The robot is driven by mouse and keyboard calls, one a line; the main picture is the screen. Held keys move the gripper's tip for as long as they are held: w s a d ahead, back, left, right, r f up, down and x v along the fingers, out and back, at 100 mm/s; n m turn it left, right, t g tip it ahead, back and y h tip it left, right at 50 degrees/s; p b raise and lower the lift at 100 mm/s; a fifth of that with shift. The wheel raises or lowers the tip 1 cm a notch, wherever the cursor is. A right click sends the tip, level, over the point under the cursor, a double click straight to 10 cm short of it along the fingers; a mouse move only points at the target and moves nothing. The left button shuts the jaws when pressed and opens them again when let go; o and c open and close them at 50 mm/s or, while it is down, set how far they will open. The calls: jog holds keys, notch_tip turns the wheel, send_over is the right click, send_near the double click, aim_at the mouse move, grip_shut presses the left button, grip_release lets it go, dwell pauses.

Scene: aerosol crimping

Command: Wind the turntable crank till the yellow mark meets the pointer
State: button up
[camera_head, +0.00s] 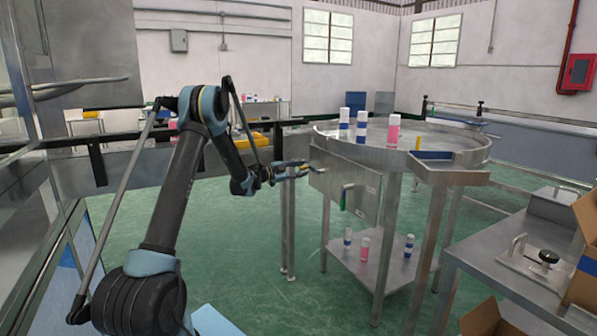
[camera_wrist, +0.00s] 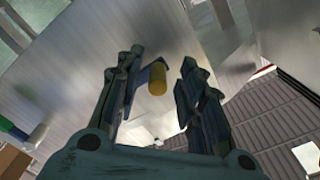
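The round steel turntable (camera_head: 335,131) stands on legs at centre right, with several cans on top. A small yellow upright piece (camera_head: 418,143) shows at its near rim, beside a blue strip (camera_head: 432,155); I cannot tell which part is the pointer. My gripper (camera_head: 303,169) is beside the steel panel (camera_head: 365,183) under the turntable's left side. In the wrist view my gripper (camera_wrist: 163,92) is open, its fingers apart. A yellow cylindrical knob (camera_wrist: 157,78), probably the crank's, shows between them, nearer the left finger; contact is unclear. The crank's arm is mostly hidden.
A green-gripped handle (camera_head: 346,196) sits on the panel. A lower shelf (camera_head: 375,264) holds several cans. A steel bench (camera_head: 500,262) with a clamp-like device and cardboard boxes (camera_head: 587,265) stands at right.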

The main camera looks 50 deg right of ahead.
jog(key=v, duration=1.2)
dwell(1.0)
